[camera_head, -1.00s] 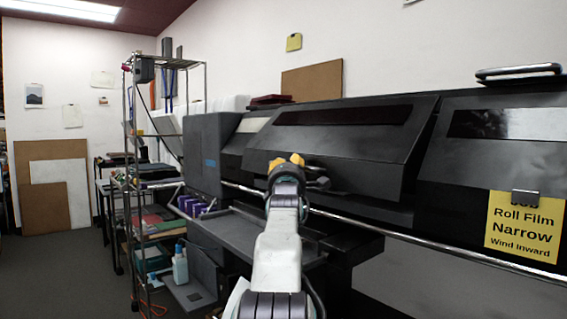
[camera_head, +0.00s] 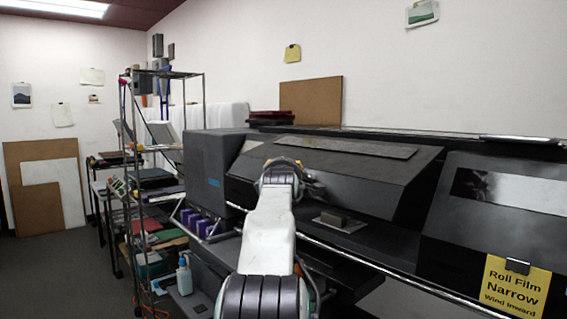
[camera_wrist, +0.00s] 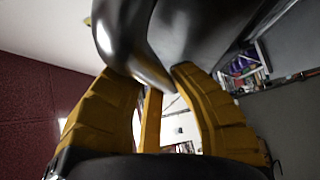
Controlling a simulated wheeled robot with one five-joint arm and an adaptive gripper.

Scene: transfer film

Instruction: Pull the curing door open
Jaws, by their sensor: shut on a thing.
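The curing door (camera_head: 345,172) is the dark, slanted middle panel of the long black machine. A grey window strip runs along it, and its lower edge stands out from the machine. My gripper (camera_head: 285,163) is at the door's left part in the head view, mostly hidden behind my own arm. In the wrist view my gripper's yellow fingers (camera_wrist: 150,78) are shut on a glossy black curved part (camera_wrist: 145,45), which looks like the door's handle. The grip itself is hidden in the head view.
A small block (camera_head: 334,219) on a light plate shows below the door. A metal rail (camera_head: 370,265) runs along the machine's front. A yellow roll film sign (camera_head: 517,287) hangs at right. A wire shelf rack (camera_head: 165,150) stands at left, with open floor beyond it.

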